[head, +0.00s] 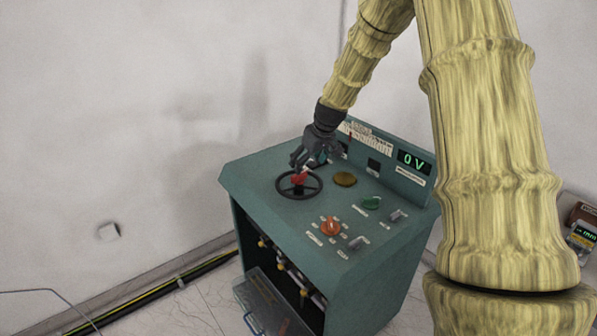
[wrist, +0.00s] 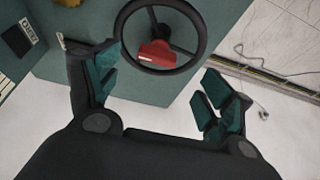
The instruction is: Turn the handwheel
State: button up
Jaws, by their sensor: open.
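The handwheel (head: 300,197) is a black ring with spokes on the top of a teal cabinet. A red piece (head: 300,178) sits on it, on the side near my gripper. My gripper (head: 303,164) is above the far part of the wheel, with its fingers pointing down. In the wrist view the handwheel (wrist: 202,45) is at the top, with the red piece (wrist: 157,54) at its near rim. My gripper (wrist: 160,66) is open there, its two fingers spread to either side of the red piece. I see no finger closed on the wheel; contact is unclear.
The cabinet top (head: 258,177) also carries an orange-red knob (head: 330,227), a green knob (head: 371,202), a brownish disc (head: 345,179) and small switches. A raised back panel has a display reading 0 V (head: 414,162). A cable (head: 155,292) runs along the wall's foot at left.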

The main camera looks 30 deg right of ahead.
aim_at(301, 176)
jog(key=w+f, duration=0.2)
jog(key=f, duration=0.1)
jog(key=w+f+p, duration=0.1)
jog(key=w+f, duration=0.2)
jog(key=shift+w+f, duration=0.2)
jog(key=shift+f, duration=0.1)
jog(key=shift+w+f+p, duration=0.1)
jog(key=shift+f+p, duration=0.2)
jog(key=shift+p, duration=0.1)
jog(key=shift+s, duration=0.4)
jog(key=shift+s+r, duration=0.35)
jog(key=shift+s, duration=0.45)
jog(key=shift+w+a+f, duration=0.1)
jog(key=shift+w+f, duration=0.65)
jog(key=shift+w, duration=0.15)
jog(key=shift+c, duration=0.4)
jog(key=shift+w, duration=0.15)
jog(key=c, duration=0.3)
jog(key=shift+s+r, duration=0.15)
jog(key=shift+s, duration=0.15)
jog(key=c, duration=1.1)
